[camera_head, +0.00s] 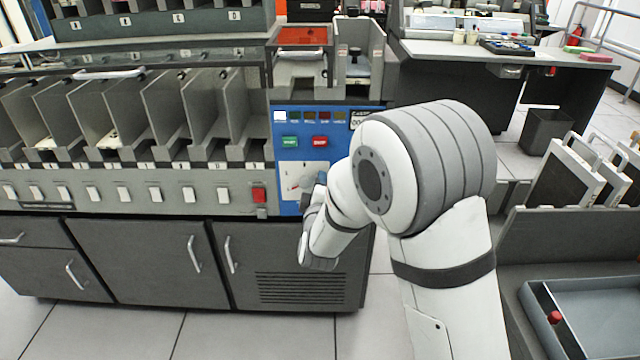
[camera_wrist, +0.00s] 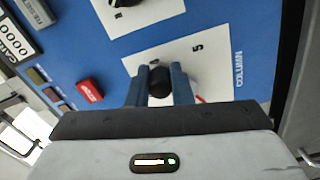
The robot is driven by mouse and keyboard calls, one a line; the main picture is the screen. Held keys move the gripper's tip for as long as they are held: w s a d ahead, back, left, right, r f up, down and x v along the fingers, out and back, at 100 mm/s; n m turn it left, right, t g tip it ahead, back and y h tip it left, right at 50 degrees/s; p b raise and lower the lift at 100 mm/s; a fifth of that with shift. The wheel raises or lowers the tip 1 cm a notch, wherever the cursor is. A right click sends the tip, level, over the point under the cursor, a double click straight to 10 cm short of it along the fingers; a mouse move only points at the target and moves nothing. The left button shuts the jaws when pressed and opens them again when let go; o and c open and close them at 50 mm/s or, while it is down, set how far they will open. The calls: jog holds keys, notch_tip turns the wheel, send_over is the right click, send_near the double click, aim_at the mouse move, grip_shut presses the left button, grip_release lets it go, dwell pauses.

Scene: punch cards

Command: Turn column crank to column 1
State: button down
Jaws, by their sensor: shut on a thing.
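The column crank's black knob (camera_wrist: 159,84) sits on a white dial plate (camera_wrist: 212,62) on the blue panel, beside the printed word COLUMN in the wrist view. My gripper (camera_wrist: 161,76) has its two blue-grey fingers on either side of the knob and is shut on it. A "5" shows on the dial; part of a red mark shows beside the right finger. The fingers and gripper body hide the rest of the dial. In the head view, my gripper (camera_head: 318,192) is at the dial plate (camera_head: 296,180), and my arm partly covers the panel.
A green button (camera_head: 290,142) and a red button (camera_head: 320,142) are above the dial. A second knob (camera_wrist: 122,3) shows at the wrist view's top. Card pockets (camera_head: 130,115) line the left. A grey tray (camera_head: 590,310) is at lower right.

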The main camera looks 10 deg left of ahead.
jog(key=shift+a, duration=0.1)
jog(key=c, duration=1.3)
grip_release()
jog(key=shift+s, duration=0.1)
jog(key=p+v, duration=0.1)
jog(key=v, duration=0.6)
jog(key=shift+s, duration=0.35)
jog(key=shift+r, duration=0.1)
jog(key=d+r+m+g+p, duration=0.75)
jog(key=d+r+p, duration=0.45)
jog(key=r+p, duration=0.3)
jog(key=s+d+r+m+g+h+p, duration=0.1)
jog(key=s+d+r+m+g+p, duration=0.1)
jog(key=s+d+r+m+p, duration=0.1)
jog(key=s+d+r+m+g+h+p, duration=0.1)
jog(key=s+d+r+m+g+p, duration=0.2)
jog(key=s+d+r, duration=0.4)
jog(key=s+d+r+m+g+h+p, duration=0.2)
jog(key=s+d+r+m+p, duration=0.2)
jog(key=s+d, duration=0.4)
jog(key=shift+s+d+r+p, duration=0.1)
jog(key=shift+s+r+p, duration=0.3)
jog(key=shift+s, duration=0.4)
jog(key=shift+s+d+r+p, duration=0.1)
jog(key=shift+s+r+p, duration=0.25)
jog(key=shift+s, duration=0.45)
